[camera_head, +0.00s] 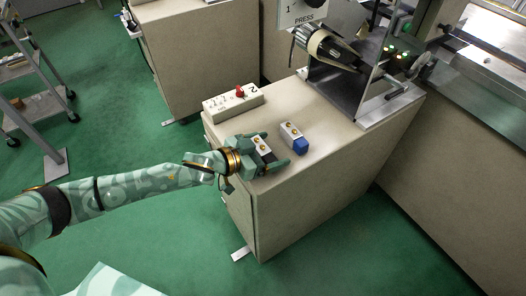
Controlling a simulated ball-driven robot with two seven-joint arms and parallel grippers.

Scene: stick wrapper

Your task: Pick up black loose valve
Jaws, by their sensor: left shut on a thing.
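My left gripper (273,151) is at the near left part of the cabinet top and is shut on the black loose valve (263,146). The valve shows a pale top with gold round spots, and a dark end between the fingers. The fingers hide its sides. I cannot tell whether it touches the cabinet top. A similar valve with a blue end (293,138) lies apart, just to the right of the gripper. My right gripper does not show.
The beige cabinet (335,150) bears a white box with a red knob (239,91) behind the gripper and a machine with a roller (328,46) at the back right. A grey cart (45,90) stands far left. The cabinet top right of the blue valve is clear.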

